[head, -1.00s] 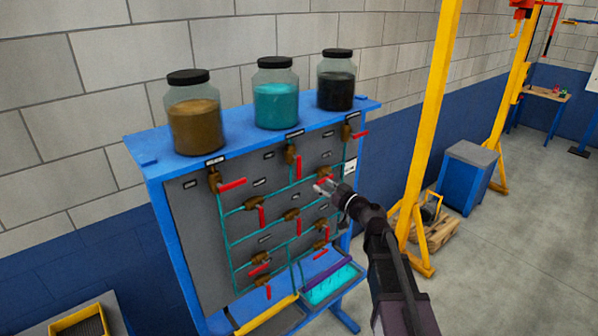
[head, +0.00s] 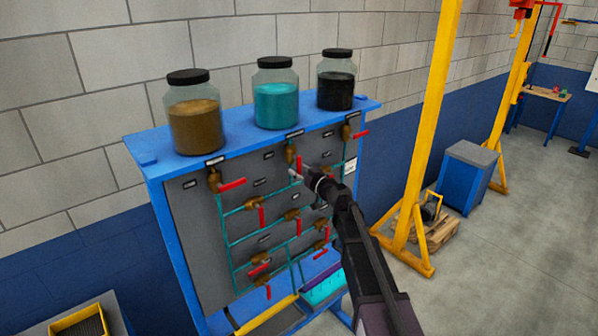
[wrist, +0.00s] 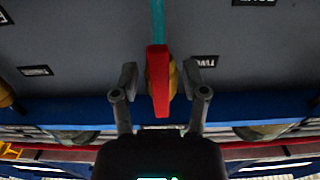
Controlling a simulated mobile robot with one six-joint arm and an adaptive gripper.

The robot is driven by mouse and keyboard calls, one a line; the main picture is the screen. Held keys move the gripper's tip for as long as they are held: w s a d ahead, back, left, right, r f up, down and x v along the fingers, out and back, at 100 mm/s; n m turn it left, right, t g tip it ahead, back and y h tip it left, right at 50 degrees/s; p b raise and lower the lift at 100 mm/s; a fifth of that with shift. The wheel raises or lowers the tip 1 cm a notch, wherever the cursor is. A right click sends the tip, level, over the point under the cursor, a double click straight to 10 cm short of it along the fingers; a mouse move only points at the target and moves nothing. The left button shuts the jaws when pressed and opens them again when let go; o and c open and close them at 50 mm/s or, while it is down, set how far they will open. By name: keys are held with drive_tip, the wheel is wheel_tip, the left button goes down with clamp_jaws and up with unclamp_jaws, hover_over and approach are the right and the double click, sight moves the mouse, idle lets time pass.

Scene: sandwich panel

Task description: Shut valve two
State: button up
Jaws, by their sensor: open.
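The valve at the top middle of the panel (head: 290,153) has a brass body and a red handle (head: 299,162) that hangs down, in line with the teal pipe. The wrist view shows this red handle (wrist: 158,85) upside down, with a small label (wrist: 204,61) beside it that seems to read TWO. My gripper (head: 298,174) is at the handle. In the wrist view, my gripper's open fingers (wrist: 160,80) stand on either side of the handle, with a gap on each side. The brass body is mostly hidden behind the handle there.
The grey panel (head: 195,235) carries several other valves with red handles close by. Jars of brown (head: 195,125), teal (head: 276,105) and dark liquid (head: 336,92) stand on the blue shelf (head: 230,148) above. A yellow post (head: 425,130) stands to the right of my arm.

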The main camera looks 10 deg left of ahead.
clamp_jaws()
